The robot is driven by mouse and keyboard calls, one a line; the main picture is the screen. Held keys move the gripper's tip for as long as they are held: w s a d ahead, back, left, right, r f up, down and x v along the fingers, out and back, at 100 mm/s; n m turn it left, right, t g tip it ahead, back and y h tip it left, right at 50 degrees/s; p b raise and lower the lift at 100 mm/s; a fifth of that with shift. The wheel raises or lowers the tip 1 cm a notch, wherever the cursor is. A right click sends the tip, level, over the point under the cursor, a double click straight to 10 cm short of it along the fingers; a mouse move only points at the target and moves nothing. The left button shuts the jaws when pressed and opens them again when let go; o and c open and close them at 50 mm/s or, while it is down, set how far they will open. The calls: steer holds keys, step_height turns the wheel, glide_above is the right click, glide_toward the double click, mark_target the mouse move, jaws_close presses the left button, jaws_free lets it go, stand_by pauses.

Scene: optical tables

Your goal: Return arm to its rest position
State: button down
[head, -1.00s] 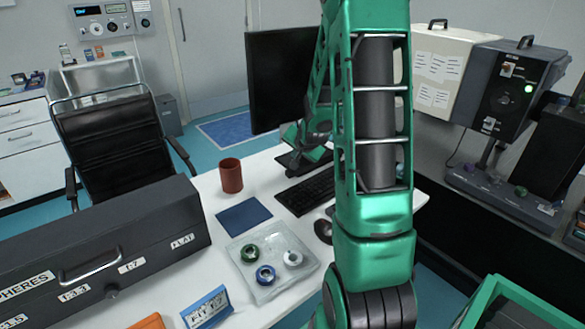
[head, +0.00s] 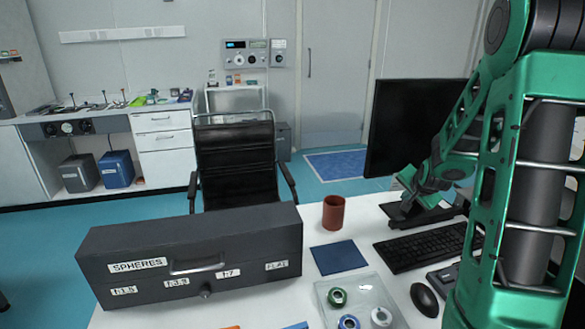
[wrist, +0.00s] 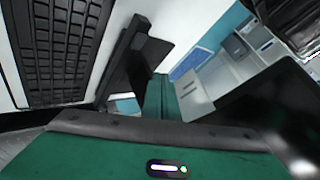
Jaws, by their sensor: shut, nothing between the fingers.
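My green arm (head: 537,180) fills the right of the head view, with a link running down and left behind it. Its far end, with my gripper (head: 408,181), is by the base of the black monitor (head: 410,125), above the desk. The gripper is shut and holds nothing; its fingertips are small and hard to make out. In the wrist view a green housing with a small light fills the bottom, and the keyboard (wrist: 62,50) shows at the upper left.
A keyboard (head: 424,247), mouse (head: 425,299), red-brown cup (head: 334,212) and blue pad (head: 339,257) lie on the white desk. A clear tray (head: 327,297) holds three ring-like parts. A dark SPHERES cabinet (head: 190,240) stands left. A black chair (head: 236,160) is behind.

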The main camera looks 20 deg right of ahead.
steer(key=shift+s+a, duration=0.1)
steer(key=s+a+r+n+g+y, duration=0.1)
steer(key=s+a+r+n+g, duration=0.1)
steer(key=s+a, duration=0.4)
steer(key=s+a+r+n+g+y, duration=0.2)
steer(key=s+a, duration=0.5)
steer(key=s, duration=1)
steer(key=s+a+r+n+g+y, duration=0.1)
steer(key=s+a+n+g, duration=0.3)
steer(key=s, duration=0.7)
steer(key=shift+s+a+r+y, duration=0.25)
steer(key=shift+a+r, duration=0.45)
steer(key=shift+a, duration=0.45)
steer(key=shift+w, duration=0.1)
steer(key=shift+w+f, duration=0.25)
steer(key=shift+w, duration=0.35)
